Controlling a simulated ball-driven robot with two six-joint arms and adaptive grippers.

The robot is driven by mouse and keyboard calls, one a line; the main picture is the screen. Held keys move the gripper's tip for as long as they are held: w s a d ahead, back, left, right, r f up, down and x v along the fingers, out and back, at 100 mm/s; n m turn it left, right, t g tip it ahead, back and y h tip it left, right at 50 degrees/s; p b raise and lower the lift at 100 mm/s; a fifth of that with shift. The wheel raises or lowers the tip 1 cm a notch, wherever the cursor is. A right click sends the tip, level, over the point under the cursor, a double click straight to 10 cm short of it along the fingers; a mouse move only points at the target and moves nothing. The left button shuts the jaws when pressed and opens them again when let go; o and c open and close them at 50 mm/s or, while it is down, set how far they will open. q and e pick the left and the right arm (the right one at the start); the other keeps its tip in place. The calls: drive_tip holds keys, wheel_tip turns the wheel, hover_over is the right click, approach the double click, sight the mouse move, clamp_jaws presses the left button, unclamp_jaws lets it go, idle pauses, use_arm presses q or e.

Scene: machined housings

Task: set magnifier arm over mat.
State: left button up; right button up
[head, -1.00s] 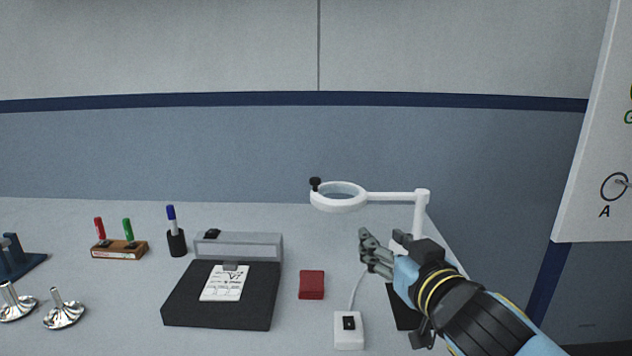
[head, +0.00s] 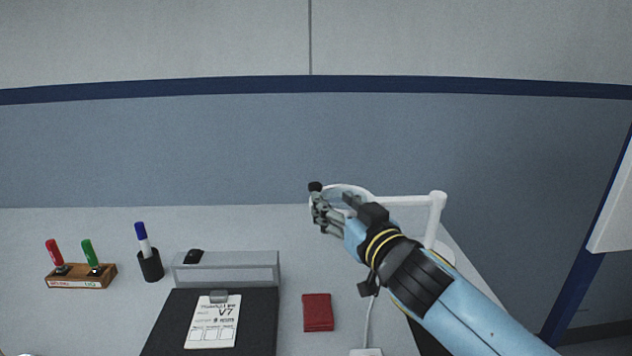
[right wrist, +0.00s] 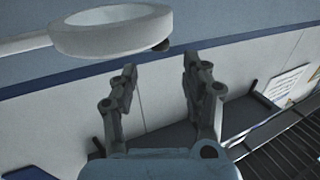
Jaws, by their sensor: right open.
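The white magnifier arm (head: 405,201) reaches left from its post at the right of the bench. Its ring (head: 350,187) has a black knob (head: 315,187) at the left end. My right gripper (head: 333,205) is in front of the ring and hides part of it. In the right wrist view, its two fingers (right wrist: 160,66) are apart and empty. The ring (right wrist: 110,36) and knob (right wrist: 161,46) show just beyond the fingertips, with no clear contact. A black mat-like slab (head: 263,325) lies left of the magnifier. My left gripper is not in view.
A white card (head: 212,322) lies on the slab, with a grey block (head: 228,270) behind it. A red block (head: 318,312) and a white cable (head: 369,320) are nearer the magnifier. A pen holder (head: 151,266) and wooden marker stand (head: 80,278) are at left.

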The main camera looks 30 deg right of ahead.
sight(318, 189)
drive_tip(key=w, duration=0.4)
drive_tip(key=shift+d, duration=0.1)
drive_tip(key=w, duration=0.3)
drive_tip(key=shift+d+p, duration=0.1)
drive_tip(key=shift+p, duration=0.2)
drive_tip(key=shift+w+f, duration=0.1)
drive_tip(key=shift+w, duration=0.15)
drive_tip(key=c, duration=0.4)
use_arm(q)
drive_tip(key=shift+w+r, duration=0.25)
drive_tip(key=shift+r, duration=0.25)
use_arm(e)
clamp_jaws()
